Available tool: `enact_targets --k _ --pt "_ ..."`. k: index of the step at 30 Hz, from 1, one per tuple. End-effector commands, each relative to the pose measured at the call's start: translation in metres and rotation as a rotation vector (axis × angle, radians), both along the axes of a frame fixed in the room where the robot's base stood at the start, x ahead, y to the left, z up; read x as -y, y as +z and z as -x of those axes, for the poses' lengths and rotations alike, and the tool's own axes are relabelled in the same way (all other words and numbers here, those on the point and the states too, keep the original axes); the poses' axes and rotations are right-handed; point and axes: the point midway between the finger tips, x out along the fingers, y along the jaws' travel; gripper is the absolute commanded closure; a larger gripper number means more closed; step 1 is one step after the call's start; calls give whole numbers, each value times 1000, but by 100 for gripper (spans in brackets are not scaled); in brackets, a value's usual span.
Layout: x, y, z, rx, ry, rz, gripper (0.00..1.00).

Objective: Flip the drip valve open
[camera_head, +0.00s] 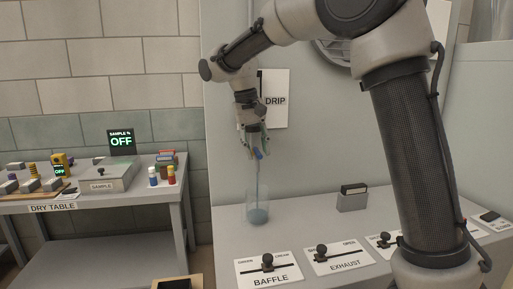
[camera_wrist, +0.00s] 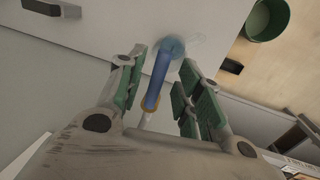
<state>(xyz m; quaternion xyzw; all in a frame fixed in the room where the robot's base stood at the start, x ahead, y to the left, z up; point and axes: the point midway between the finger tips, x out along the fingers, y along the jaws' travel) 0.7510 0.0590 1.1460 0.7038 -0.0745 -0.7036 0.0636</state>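The DRIP sign (camera_head: 275,100) is on the wall panel. My gripper (camera_head: 254,148) points down in front of it, and it also shows in the wrist view (camera_wrist: 162,95). Its green-padded fingers are open, with gaps on both sides of a blue rod-like part (camera_wrist: 157,83). This part has a yellow ring (camera_wrist: 151,104) and a pale stem; a blue tip (camera_head: 258,155) shows below my fingers in the head view. A thin blue stream (camera_head: 258,180) runs down into a clear beaker (camera_head: 249,208) with blue liquid at its bottom. My gripper hides most of the valve.
BAFFLE (camera_head: 269,269) and EXHAUST (camera_head: 344,257) slider plates lie along the bench front. A small grey block-like holder (camera_head: 352,198) stands right of the beaker. The dry table (camera_head: 130,198) at left carries a screen reading OFF (camera_head: 121,142). A green round container (camera_wrist: 267,19) shows in the wrist view.

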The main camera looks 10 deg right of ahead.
Motion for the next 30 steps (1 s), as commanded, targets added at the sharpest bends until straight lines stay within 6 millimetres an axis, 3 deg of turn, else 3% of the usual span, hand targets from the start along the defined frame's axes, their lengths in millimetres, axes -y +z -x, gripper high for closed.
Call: enact_targets --k 5,8,21,30 --pt "-1 4 0 0 0 0 65" --pt "-4 17 -1 2 0 -1 65" --pt "-21 104 -1 2 0 -1 65" --pt "-23 118 0 0 0 0 65"
